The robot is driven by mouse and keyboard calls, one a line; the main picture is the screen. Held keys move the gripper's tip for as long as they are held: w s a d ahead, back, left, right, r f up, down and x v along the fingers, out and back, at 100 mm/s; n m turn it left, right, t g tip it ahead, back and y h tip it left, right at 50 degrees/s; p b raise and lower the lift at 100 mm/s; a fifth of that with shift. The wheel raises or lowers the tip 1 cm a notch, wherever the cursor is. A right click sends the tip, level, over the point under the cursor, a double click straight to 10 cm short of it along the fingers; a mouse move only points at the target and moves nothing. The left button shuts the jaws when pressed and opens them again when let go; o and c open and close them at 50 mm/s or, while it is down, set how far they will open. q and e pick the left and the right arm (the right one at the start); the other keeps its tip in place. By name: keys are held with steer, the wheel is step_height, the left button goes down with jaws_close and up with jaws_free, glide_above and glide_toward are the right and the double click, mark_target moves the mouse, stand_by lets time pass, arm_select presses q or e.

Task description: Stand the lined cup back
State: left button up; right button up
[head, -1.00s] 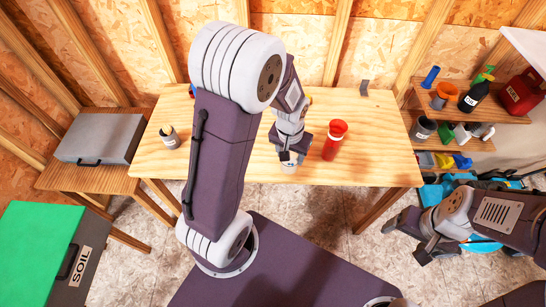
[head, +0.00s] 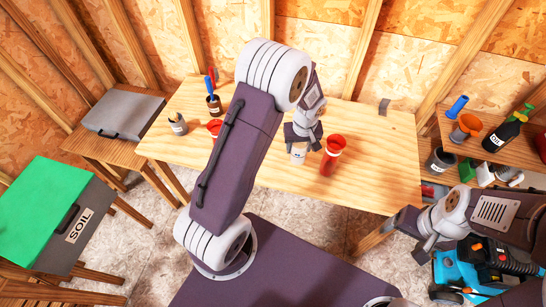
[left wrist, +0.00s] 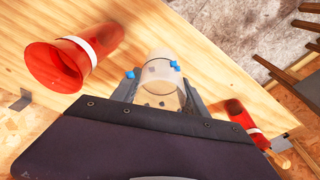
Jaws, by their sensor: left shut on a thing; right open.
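My left gripper (head: 298,143) is shut on a pale, translucent cup (left wrist: 160,83) with grey patches and small blue marks. The pale cup (head: 299,154) shows only partly in the head view, below the fingers over the wooden table (head: 260,178). I cannot tell whether it touches the tabletop. A red cup (head: 329,160) with a white band stands just to its right; it also shows at upper left in the left wrist view (left wrist: 62,65). Another red cup (head: 214,126) is partly hidden behind my left arm. My right gripper (head: 413,232) is open and empty, off the table's right end.
A small labelled container (head: 177,125) and a dark pot with tools (head: 214,104) stand at the table's left. Shelves (head: 512,145) with bottles and pots are at right, above a blue mower (head: 460,275). The table's right part is clear.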

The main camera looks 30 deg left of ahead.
arm_select(q)
steer(key=a+f+p, duration=0.1)
steer(key=a+f, duration=0.2)
steer(key=w+a+f+p, duration=0.1)
steer(key=a+f, duration=0.2)
steer(key=a, duration=0.1)
steer(key=a+f+p, duration=0.1)
steer(key=a+f, duration=0.2)
steer(key=f, duration=0.1)
steer(key=shift+w+a+p, duration=0.3)
steer(key=shift+p, duration=0.1)
steer(key=shift+w+a+f, duration=0.1)
steer(key=shift+a+f, duration=0.05)
steer(key=shift+f, duration=0.2)
steer(key=shift+f+b, duration=0.15)
steer(key=shift+b, duration=0.15)
steer(key=o, duration=1.3)
steer(key=shift+o, duration=0.7)
